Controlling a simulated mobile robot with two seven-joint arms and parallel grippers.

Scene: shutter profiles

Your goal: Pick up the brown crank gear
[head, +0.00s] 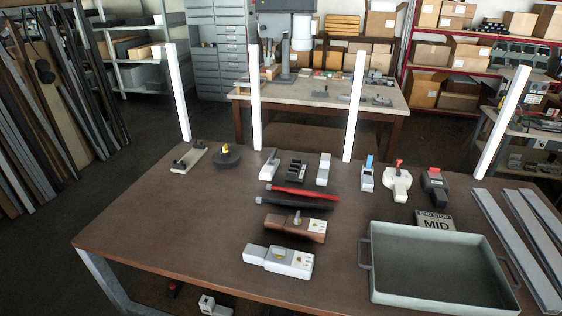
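The brown crank gear (294,229) lies on the brown table, left of the grey tray. It is a long brown housing with a small upright metal stub on top and a pale label at its right end. A similar white crank gear (279,261) lies just in front of it, apart from it. Behind it lie a black rod (293,197) and a red rod (304,192). Nothing covers the brown crank gear. Neither of my grippers can be made out in the head view.
A grey tray (372,293) with handles stands at the table's front right, apparently empty. An END STOP MID sign (435,217) stands behind it. Grey profiles (517,247) lie at the right edge. White posts and small fittings line the back. The table's (170,225) left part is clear.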

